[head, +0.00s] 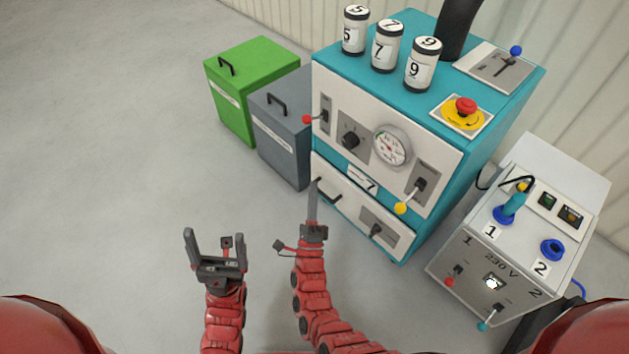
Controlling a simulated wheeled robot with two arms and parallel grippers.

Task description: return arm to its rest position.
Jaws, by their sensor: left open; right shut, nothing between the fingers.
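My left gripper (215,251) is open and empty, held up over the bare floor at the lower left of centre. My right gripper (313,205) is shut with nothing between its fingers. Its fingertips point away from me, close in the picture to the drawer handle (327,191) at the front left of the teal machine (387,150). I cannot tell whether they touch it. Both red arms come up from the bottom edge.
A green bin (240,95) and a grey bin (283,135) stand left of the machine. Numbered canisters (387,47) stand on its top near a red button (465,108). A white power box (500,235) stands at right. The floor (110,180) at left is clear.

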